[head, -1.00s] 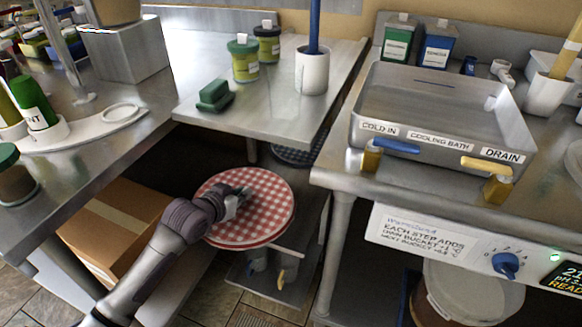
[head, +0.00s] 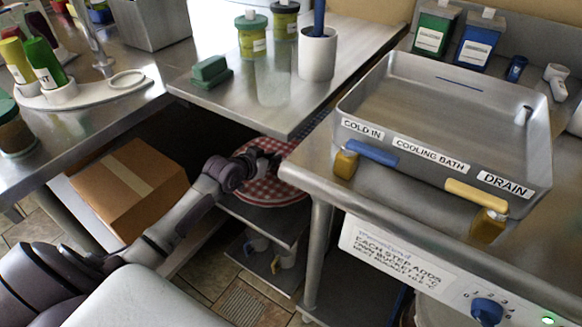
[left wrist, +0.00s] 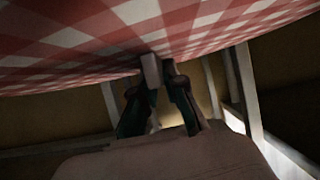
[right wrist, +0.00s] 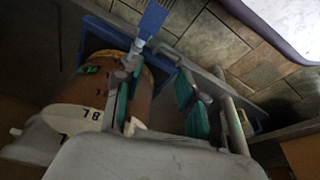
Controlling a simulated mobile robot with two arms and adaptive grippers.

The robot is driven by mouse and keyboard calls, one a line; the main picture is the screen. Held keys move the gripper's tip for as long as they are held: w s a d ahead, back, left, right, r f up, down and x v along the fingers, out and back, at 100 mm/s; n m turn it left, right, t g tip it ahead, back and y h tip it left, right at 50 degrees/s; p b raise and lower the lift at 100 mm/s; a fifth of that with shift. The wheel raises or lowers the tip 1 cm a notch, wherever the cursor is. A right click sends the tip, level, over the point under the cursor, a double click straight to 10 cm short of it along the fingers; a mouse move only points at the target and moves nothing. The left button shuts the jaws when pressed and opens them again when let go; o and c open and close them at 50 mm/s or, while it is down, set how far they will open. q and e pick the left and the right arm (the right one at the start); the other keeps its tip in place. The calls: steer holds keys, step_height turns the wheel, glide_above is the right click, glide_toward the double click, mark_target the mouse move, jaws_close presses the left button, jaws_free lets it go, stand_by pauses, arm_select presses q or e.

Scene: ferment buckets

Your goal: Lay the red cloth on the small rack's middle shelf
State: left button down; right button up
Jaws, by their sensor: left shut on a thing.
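The red-and-white checked cloth (head: 262,190) is spread flat and round, like a disc, in the gap under the middle counter. My left gripper (head: 266,158) is shut on its edge; in the left wrist view the fingertips (left wrist: 160,72) pinch the cloth (left wrist: 90,35), which fills the top. The small rack (head: 262,221) stands below, with a metal shelf just under the cloth and a lower shelf (head: 262,262) holding small valve-like items. I cannot tell whether the cloth touches the shelf. The counter hides the rack's rear. My right gripper (right wrist: 158,92) is open in the right wrist view.
The middle counter (head: 270,105) overhangs the cloth closely. The cooling bath table's leg (head: 318,250) stands just right of the rack. A cardboard box (head: 130,185) is at left. A brown bucket (right wrist: 105,85) sits near my right gripper.

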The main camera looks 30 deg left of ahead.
mark_target(272, 169)
arm_select(q)
steer(key=f, duration=0.3)
steer(key=shift+s+a+b, duration=0.2)
steer(key=shift+a+b, duration=0.1)
steer(key=shift+w+d+f, duration=0.1)
steer(key=shift+f, duration=0.45)
steer(key=shift+f+b, duration=0.65)
steer(key=shift+f, duration=0.85)
arm_select(e)
step_height(272, 169, up, 8)
steer(key=shift+s, duration=0.4)
arm_select(q)
steer(key=shift+f, duration=0.1)
steer(key=c, duration=1.2)
jaws_free()
arm_select(e)
steer(key=shift+r, duration=0.15)
